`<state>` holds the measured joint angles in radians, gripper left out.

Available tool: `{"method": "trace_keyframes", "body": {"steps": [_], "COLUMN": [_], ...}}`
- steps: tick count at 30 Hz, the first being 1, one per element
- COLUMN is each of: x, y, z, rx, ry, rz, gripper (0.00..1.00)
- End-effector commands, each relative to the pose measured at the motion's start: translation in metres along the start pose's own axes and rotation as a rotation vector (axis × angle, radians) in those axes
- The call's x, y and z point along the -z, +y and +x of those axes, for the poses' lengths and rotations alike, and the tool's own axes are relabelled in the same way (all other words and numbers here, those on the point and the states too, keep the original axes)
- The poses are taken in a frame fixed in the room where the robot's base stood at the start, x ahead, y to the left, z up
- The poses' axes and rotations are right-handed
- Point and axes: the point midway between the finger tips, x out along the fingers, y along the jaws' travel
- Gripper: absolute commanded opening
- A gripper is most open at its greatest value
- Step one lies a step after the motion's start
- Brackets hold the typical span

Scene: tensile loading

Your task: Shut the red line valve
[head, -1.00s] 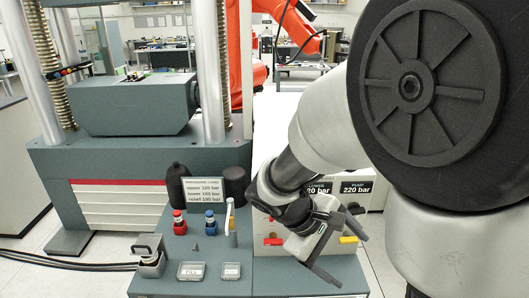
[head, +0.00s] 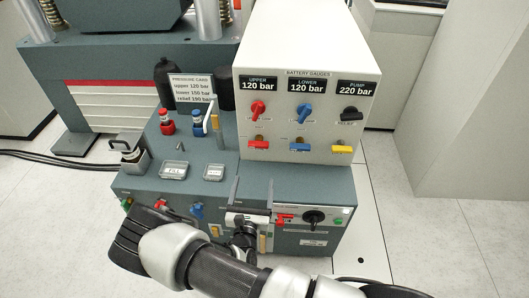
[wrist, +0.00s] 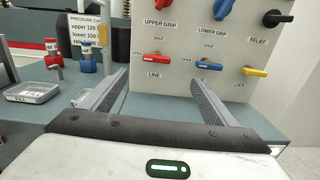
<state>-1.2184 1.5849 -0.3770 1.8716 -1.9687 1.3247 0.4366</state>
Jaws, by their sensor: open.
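The red line valve (head: 258,144) is a lever on the light front panel, below the red upper grip knob. In the wrist view the red lever (wrist: 156,60) lies about level, with "LINE" printed under it, "SHUT" above and a small label at its left. My gripper (head: 252,192) is open and empty, low in front of the panel, fingers pointing toward it. In the wrist view the gripper (wrist: 159,82) has its two fingers spread either side of the lever's column, with the lever beyond the tips and not touched.
A blue lever (head: 304,148) and a yellow lever (head: 341,150) sit right of the red one. Above are red, blue and black knobs.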

Motion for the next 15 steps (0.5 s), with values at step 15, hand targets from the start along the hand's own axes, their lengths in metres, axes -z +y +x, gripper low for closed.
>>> {"method": "trace_keyframes", "body": {"steps": [15], "x": [0.01], "y": [0.005], "z": [0.074], "rx": [-0.027], "ry": [0.003], "rz": [-0.013], "gripper": [0.81]}}
